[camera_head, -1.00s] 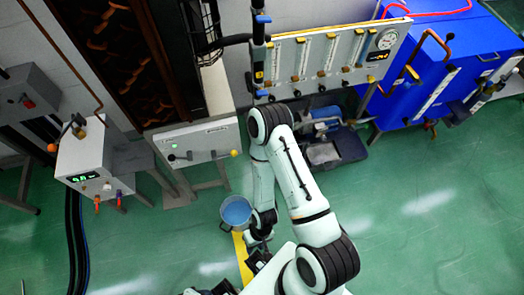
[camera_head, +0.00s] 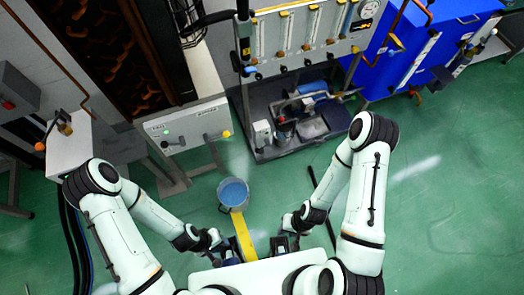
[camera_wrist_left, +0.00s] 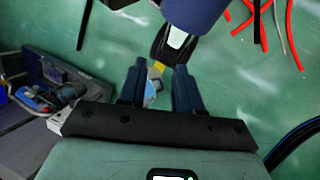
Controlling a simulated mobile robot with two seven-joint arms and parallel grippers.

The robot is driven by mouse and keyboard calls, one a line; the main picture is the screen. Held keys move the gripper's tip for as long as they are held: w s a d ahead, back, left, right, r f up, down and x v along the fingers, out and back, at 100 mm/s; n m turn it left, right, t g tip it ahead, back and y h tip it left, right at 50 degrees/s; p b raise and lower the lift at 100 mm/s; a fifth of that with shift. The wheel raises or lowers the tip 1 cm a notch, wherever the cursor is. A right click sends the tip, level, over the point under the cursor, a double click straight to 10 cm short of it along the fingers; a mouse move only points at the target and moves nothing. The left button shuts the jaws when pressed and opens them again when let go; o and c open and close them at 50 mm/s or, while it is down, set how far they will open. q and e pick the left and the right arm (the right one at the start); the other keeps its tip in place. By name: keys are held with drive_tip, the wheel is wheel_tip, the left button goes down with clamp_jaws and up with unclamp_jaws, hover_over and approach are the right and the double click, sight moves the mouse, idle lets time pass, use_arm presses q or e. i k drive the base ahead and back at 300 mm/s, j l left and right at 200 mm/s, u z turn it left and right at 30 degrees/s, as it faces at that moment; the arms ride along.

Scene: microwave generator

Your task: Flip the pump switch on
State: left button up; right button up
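The pump (camera_head: 308,92), with a blue cylinder, sits low in a dark tray below the flow-meter panel. A small pale box (camera_head: 262,133) stands at the tray's left front; I cannot make out which part is the pump switch. My left gripper (camera_head: 228,254) is low near my base, well short of the pump. The left wrist view shows its two fingers (camera_wrist_left: 160,68) apart with nothing held. My right gripper (camera_head: 286,244) is also low, right of the yellow floor strip and away from the pump; its finger opening is too small to judge.
A bucket of blue liquid (camera_head: 233,194) stands on the floor between my arms and the equipment. A grey control box (camera_head: 188,127) with knobs is at left centre, and a blue cabinet (camera_head: 425,50) is at upper right. Green floor is free at right.

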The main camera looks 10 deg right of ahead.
sight(257, 150)
drive_tip(key=z, duration=0.4)
drive_tip(key=i+l+u, duration=0.1)
drive_tip(key=u, duration=0.3)
drive_tip(key=l+u, duration=0.3)
drive_tip(key=u, duration=0.15)
drive_tip(key=l+u, duration=0.45)
drive_tip(key=l, duration=1.3)
drive_tip(key=k+l+u, duration=0.1)
drive_tip(key=l, duration=0.55)
drive_tip(key=k+l, duration=0.1)
drive_tip(key=l, duration=0.6)
drive_tip(key=k+l, duration=0.1)
drive_tip(key=l, duration=0.6)
drive_tip(key=u, duration=0.05)
